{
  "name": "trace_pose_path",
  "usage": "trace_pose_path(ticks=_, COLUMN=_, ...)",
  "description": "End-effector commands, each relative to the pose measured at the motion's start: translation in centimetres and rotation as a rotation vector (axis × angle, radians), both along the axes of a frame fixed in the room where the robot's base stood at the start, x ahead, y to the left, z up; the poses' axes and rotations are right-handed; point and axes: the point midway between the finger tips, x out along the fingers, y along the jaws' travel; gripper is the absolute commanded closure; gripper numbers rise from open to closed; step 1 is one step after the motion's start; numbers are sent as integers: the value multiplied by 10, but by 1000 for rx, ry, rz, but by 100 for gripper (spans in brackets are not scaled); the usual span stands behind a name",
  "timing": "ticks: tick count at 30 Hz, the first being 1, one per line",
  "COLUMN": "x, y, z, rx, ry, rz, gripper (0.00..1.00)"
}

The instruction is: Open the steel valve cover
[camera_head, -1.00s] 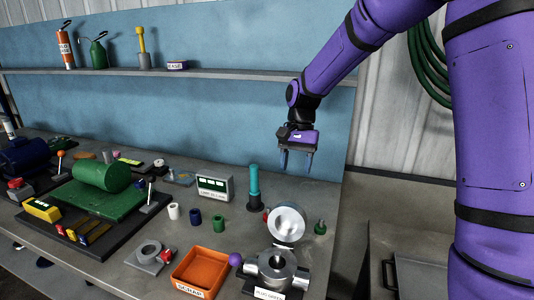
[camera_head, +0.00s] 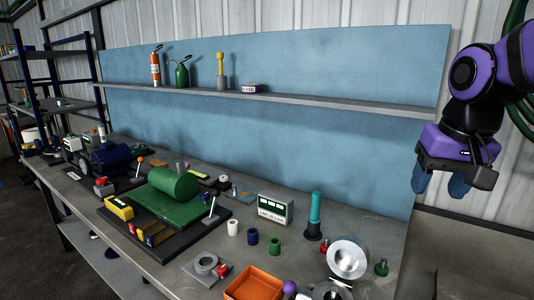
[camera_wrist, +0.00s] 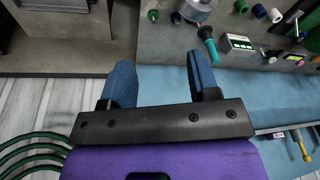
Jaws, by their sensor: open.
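The steel valve cover (camera_head: 347,257) is a shiny round disc standing tilted up at the front right of the bench. Just in front of it is the steel valve body (camera_head: 332,291), cut off by the lower picture edge. A steel round part, likely the cover, shows at the top edge of the wrist view (camera_wrist: 200,10). My gripper (camera_head: 441,187) is open and empty, in the air to the right of the cover and above it, apart from it. Both blue fingers also show in the wrist view (camera_wrist: 160,78), with nothing between them.
An orange tray (camera_head: 252,284) and a purple ball (camera_head: 290,287) lie left of the valve. A teal-topped post (camera_head: 314,215) stands behind the cover, a small green knob (camera_head: 381,268) right of it. A shelf (camera_head: 330,103) runs along the blue back panel.

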Motion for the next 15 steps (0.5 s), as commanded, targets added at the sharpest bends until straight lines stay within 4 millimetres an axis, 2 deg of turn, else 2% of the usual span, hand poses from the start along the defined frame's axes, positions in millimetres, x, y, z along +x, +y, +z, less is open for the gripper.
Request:
trace_pose_path(ticks=3, x=-30, y=-6, z=7, rx=-22, ry=-71, rz=50, gripper=45)
trace_pose_path(ticks=9, x=-73, y=-15, z=9, rx=-56, ry=-175, rz=129, gripper=45)
trace_pose_path(ticks=15, x=-97, y=-20, z=6, rx=-79, ry=-236, rz=178, gripper=45)
